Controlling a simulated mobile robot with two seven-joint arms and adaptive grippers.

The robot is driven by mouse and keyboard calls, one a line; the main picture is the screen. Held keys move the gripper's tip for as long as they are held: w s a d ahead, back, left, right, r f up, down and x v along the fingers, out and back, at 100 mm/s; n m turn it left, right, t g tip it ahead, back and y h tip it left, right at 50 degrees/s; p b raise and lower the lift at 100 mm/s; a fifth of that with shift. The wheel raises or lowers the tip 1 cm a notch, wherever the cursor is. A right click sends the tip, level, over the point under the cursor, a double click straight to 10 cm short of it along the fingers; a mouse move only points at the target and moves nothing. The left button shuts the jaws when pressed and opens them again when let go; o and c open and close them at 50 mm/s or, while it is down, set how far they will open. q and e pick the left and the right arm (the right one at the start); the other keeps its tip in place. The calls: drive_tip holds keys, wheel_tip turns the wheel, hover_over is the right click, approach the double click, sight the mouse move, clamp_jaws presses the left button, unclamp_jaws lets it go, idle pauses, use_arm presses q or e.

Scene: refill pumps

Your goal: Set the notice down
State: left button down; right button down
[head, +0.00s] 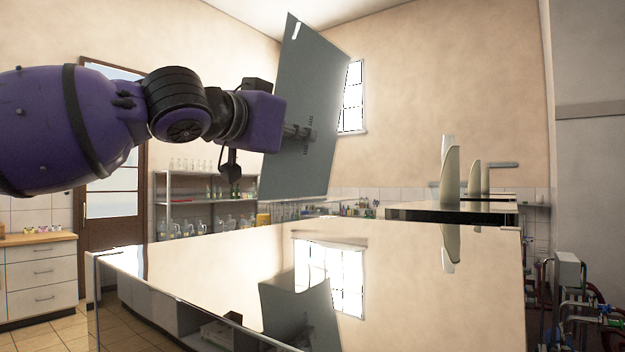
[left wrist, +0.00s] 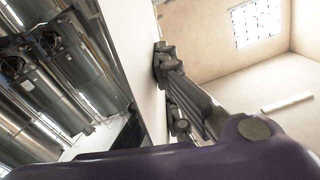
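The notice (head: 300,75) is a large thin grey board with a small slot near its top corner. It hangs upright and slightly tilted in the air above the glossy table (head: 200,262), with its reflection in the top. My left gripper (head: 303,132) reaches it from the left and appears shut on it around its middle; the exact contact is hard to see. In the left wrist view the notice (left wrist: 143,60) is a pale panel against the dark fingers (left wrist: 172,95). My right gripper is in neither view.
The table top is bare. Behind it stand a shelf of glassware (head: 190,200) and another dark-topped bench (head: 450,215) with pale upright fittings. A drawer cabinet (head: 38,275) is at the left, and red and blue piping (head: 590,310) at the right.

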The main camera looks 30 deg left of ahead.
sight(308, 169)
use_arm(q)
drive_tip(key=shift+w+a+f+b, duration=0.15)
drive_tip(key=shift+w+f+b, duration=0.15)
drive_tip(key=shift+w+f, duration=0.8)
wheel_tip(308, 169, down, 3)
drive_tip(key=shift+w+f+b, duration=0.15)
drive_tip(key=shift+b, duration=0.25)
drive_tip(key=shift+f, duration=0.2)
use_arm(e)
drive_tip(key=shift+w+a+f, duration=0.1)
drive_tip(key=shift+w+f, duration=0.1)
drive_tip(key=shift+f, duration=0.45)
use_arm(q)
drive_tip(key=shift+f, duration=0.1)
drive_tip(key=c, duration=2)
unclamp_jaws()
